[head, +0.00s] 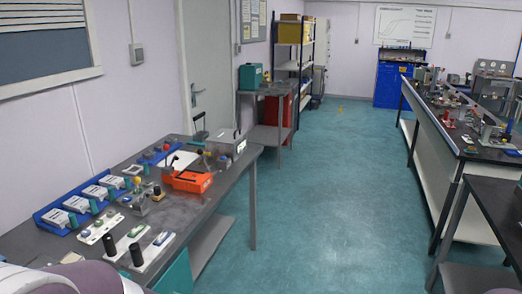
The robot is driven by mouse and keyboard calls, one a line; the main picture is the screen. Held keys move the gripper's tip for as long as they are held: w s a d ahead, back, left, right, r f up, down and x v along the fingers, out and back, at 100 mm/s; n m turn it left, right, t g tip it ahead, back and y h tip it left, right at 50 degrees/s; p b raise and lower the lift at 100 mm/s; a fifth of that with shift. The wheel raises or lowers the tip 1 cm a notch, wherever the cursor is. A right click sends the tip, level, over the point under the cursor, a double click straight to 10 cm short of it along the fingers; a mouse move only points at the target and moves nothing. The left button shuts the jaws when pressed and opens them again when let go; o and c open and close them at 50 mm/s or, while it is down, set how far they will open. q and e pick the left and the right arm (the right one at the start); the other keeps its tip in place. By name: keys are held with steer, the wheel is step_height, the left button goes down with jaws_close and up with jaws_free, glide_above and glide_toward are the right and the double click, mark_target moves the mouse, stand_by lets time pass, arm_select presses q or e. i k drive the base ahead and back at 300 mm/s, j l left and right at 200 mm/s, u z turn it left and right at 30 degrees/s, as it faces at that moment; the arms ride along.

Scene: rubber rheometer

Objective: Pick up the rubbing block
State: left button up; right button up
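I cannot pick out the rubbing block with certainty. Several small blocks and tools lie on the dark bench (213,187) at the left, each too small to identify. Two black upright cylinders (110,246) stand at the bench's near end, beside white trays (150,246) that hold small pieces. An orange device (188,180) sits further back on the bench. Neither of my grippers shows in the head view. Part of my own body covers the lower left corner and hides the near bench edge.
The teal floor (325,200) is clear between this bench and the long bench (435,150) at the right. A shelf rack (290,60) stands behind.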

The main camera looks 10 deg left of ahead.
mark_target(159, 195)
steer(key=i, duration=2.05)
steer(key=l+z, duration=0.05)
steer(key=l, duration=0.05)
